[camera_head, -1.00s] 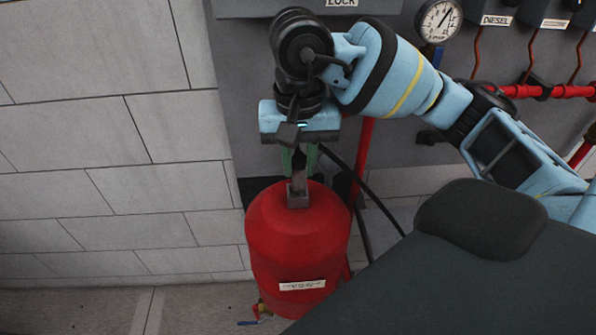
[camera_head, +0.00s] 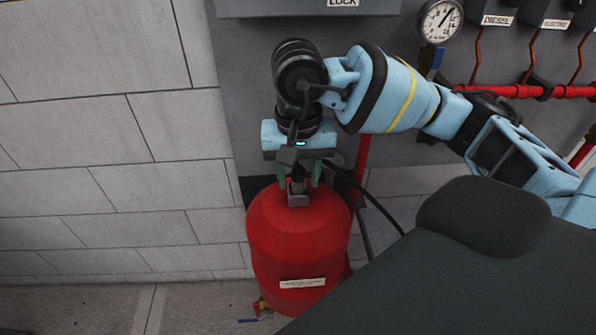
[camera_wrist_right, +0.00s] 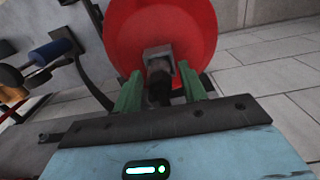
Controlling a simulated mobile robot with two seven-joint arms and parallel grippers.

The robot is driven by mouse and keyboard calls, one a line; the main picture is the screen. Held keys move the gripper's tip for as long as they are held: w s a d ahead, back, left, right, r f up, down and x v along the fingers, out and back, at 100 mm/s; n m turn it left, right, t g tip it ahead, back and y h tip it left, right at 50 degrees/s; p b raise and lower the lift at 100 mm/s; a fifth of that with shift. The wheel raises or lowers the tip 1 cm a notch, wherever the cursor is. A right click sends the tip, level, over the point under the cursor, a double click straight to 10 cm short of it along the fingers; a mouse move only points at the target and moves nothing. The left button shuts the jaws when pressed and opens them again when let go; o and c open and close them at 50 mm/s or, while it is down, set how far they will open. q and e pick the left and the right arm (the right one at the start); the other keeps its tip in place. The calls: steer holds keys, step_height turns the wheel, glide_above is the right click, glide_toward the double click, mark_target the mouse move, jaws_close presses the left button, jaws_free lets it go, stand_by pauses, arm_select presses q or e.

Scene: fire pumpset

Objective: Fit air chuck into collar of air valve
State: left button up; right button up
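The red tank (camera_head: 298,240) stands below my right arm, with a grey square collar (camera_head: 298,199) of the air valve on its top. The collar also shows in the wrist view (camera_wrist_right: 158,52). The dark air chuck (camera_wrist_right: 159,82) sits at the collar, its lower end appearing within the collar's walls; how deep is hidden. My right gripper (camera_head: 299,178) is just above the tank top, pointing down. Its green fingers stand apart on either side of the chuck, with small gaps showing. My left gripper is not in view.
A black hose (camera_head: 375,200) curves down to the right of the tank. A red pipe (camera_head: 362,150) stands behind it. A grey panel carries a gauge (camera_head: 440,21) and labelled boxes. A tiled wall (camera_head: 110,150) is at the left, with free room before it.

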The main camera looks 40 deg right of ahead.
mark_target(298, 170)
steer(key=shift+r, duration=0.5)
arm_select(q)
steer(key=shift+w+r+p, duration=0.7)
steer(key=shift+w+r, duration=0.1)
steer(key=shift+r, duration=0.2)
arm_select(e)
step_height(298, 170, up, 11)
steer(key=shift+r, duration=0.2)
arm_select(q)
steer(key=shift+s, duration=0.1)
